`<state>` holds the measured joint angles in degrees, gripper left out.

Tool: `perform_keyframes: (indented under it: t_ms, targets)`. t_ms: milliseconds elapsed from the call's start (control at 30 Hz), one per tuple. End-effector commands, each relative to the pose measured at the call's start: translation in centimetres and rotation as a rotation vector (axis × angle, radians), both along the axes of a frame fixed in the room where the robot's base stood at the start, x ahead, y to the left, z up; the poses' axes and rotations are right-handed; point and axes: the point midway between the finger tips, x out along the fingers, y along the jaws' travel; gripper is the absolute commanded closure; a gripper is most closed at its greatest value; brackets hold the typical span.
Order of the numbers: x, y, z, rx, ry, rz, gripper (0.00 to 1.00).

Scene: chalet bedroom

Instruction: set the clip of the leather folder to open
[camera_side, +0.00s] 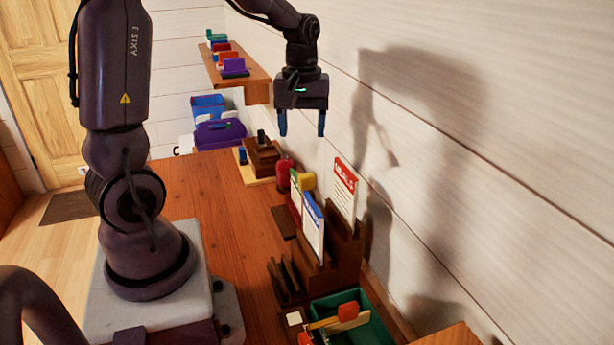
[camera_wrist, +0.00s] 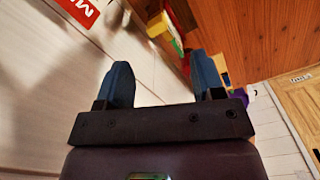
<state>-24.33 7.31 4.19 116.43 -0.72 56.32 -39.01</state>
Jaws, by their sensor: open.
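My gripper (camera_side: 302,123) hangs in the air above the back of the desk, close to the white wall, with its two blue fingers pointing down and apart. In the wrist view the open fingers (camera_wrist: 163,75) show nothing between them but the white wall. I cannot make out a leather folder or its clip for certain in either view. A purple item (camera_side: 214,136) with a small dark strip on its front stands beyond the far end of the desk, in front of a blue item (camera_side: 208,105); I cannot tell what either is.
A wooden shelf (camera_side: 251,80) with several coloured items is left of my gripper. A brown stepped rack (camera_side: 343,248) holds upright cards, one a red-topped card (camera_side: 344,182). A green tray (camera_side: 367,326) sits at the front. The desk's left part (camera_side: 205,195) is clear.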

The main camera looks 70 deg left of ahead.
Motion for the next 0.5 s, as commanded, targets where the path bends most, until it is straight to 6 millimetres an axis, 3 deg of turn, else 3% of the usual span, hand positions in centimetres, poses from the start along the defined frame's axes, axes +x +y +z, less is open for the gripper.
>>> perform_keyframes:
  t_ms: [67,200,367,500]
  targets:
    - [0.8,1.1,-0.3,-0.003,0.012,0.144,0.38]
    - [1.6,1.5,0.5,0.003,-0.004,0.31,0.38]
    - [1.5,1.3,0.2,0.001,0.002,0.387,0.38]
    - [1.4,1.3,-1.3,0.001,0.005,0.39,0.38]
